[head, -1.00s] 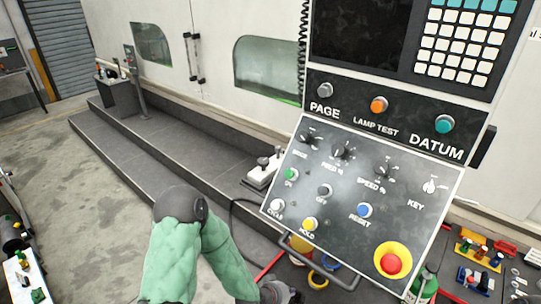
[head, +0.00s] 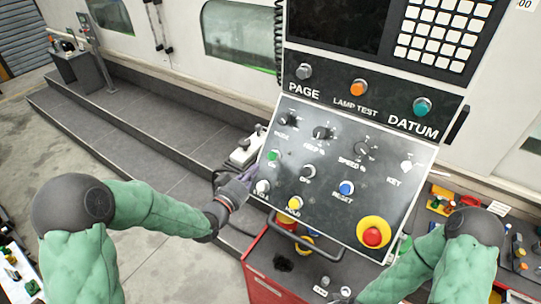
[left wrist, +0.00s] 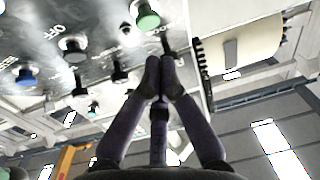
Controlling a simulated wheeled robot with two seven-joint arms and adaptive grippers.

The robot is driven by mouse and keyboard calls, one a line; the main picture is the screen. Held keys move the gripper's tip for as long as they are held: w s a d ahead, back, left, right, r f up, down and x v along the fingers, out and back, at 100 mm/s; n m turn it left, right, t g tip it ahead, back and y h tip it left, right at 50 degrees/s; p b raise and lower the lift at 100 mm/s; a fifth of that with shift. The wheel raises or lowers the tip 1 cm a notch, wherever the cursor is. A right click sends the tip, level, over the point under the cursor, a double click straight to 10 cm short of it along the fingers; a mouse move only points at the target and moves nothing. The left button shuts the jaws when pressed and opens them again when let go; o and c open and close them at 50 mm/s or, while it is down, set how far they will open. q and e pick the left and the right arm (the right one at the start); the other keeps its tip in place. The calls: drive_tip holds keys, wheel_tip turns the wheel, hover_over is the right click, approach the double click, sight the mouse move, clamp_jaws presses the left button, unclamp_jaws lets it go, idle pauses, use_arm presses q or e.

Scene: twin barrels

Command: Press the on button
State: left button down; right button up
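The green on button (head: 273,156) is at the left of the tilted control panel (head: 340,215), with the grey off button (head: 308,172) to its right. My left gripper (head: 247,177) is at the panel's left edge, just below and left of the green button. In the left wrist view my left fingers (left wrist: 161,72) are together at the tips and hold nothing. The green button (left wrist: 148,18) shows just beyond the fingertips there, seemingly with a gap. My right arm is at the lower right; its gripper (head: 342,296) is small and partly cut off, so its state is unclear.
White cycle (head: 263,187), yellow hold (head: 294,203) and blue reset (head: 346,188) buttons lie near. A red emergency stop (head: 372,236) is at the lower right. A handle bar (head: 300,240) runs under the panel. A red tool cabinet (head: 270,280) stands below.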

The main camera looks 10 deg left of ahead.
sight(273, 156)
use_arm(q)
drive_tip(key=shift+m+t+h, duration=0.4)
drive_tip(key=shift+m+t, duration=0.2)
drive_tip(key=shift+t, duration=0.2)
drive_tip(key=r, duration=0.5)
drive_tip(key=shift+s+r, duration=0.2)
drive_tip(key=shift+r, duration=0.05)
drive_tip(key=shift+w+f, duration=0.1)
drive_tip(key=shift+f, duration=0.05)
drive_tip(key=w+d+f+b, duration=0.2)
drive_tip(key=w+f+b, duration=0.2)
drive_tip(key=w+f, duration=0.1)
drive_tip(key=shift+w+d+f, duration=0.15)
drive_tip(key=shift+w, duration=0.55)
